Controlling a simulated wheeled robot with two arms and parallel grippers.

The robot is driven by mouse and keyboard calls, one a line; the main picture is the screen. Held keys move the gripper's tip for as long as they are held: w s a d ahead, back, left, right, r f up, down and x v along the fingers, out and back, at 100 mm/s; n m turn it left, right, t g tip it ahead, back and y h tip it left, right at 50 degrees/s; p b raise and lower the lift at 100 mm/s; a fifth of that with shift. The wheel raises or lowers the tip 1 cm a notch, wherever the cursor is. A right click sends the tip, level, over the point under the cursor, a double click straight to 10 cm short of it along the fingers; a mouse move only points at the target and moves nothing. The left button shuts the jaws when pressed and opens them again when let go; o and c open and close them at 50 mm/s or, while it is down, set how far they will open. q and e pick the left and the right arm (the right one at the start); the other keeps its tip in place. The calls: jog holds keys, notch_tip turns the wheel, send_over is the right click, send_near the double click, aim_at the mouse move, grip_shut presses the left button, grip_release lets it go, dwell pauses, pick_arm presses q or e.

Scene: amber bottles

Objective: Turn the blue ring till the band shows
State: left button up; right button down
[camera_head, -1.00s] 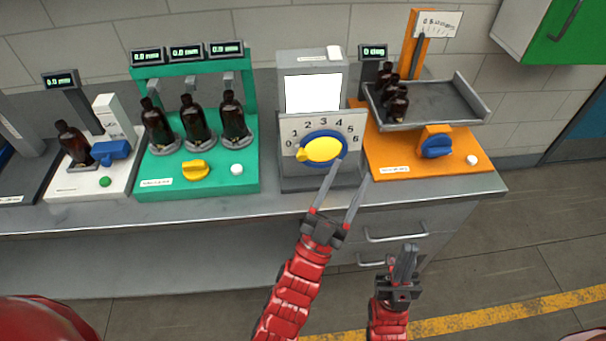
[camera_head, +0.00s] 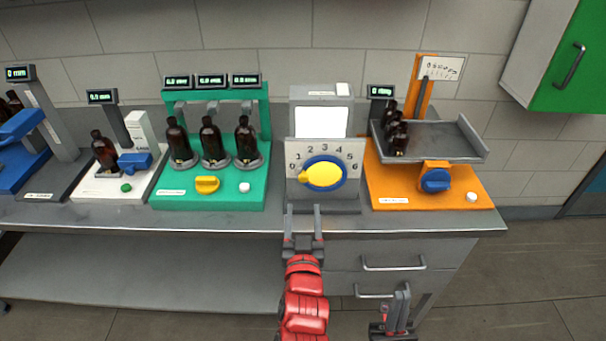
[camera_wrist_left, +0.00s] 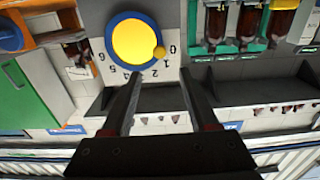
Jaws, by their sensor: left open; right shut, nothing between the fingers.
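The blue ring (camera_head: 345,172) surrounds a yellow knob (camera_head: 323,175) on the grey panel (camera_head: 349,151) numbered 0 to 6. The knob's small nub points left, near the 0. I cannot make out a band on the ring. In the left wrist view the blue ring (camera_wrist_left: 109,42) and yellow knob (camera_wrist_left: 132,41) appear upside down, just beyond the fingertips. My left gripper (camera_head: 304,209) is open and empty, below and in front of the dial, apart from it; it also shows in the left wrist view (camera_wrist_left: 158,78). My right gripper (camera_head: 402,290) is shut and empty, low at the right.
A green stand (camera_head: 222,193) with brown bottles and a yellow knob is left of the panel. An orange stand (camera_head: 394,187) with a grey tray and blue knob is right of it. A white stand (camera_head: 99,186) is farther left. The bench front edge (camera_head: 250,222) runs below.

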aim_at(304, 179)
pick_arm(q)
jog(key=w+p, duration=0.2)
jog(key=w, duration=1)
jog(key=shift+w+p, duration=0.2)
jog(key=shift+p, duration=0.15)
grip_shut()
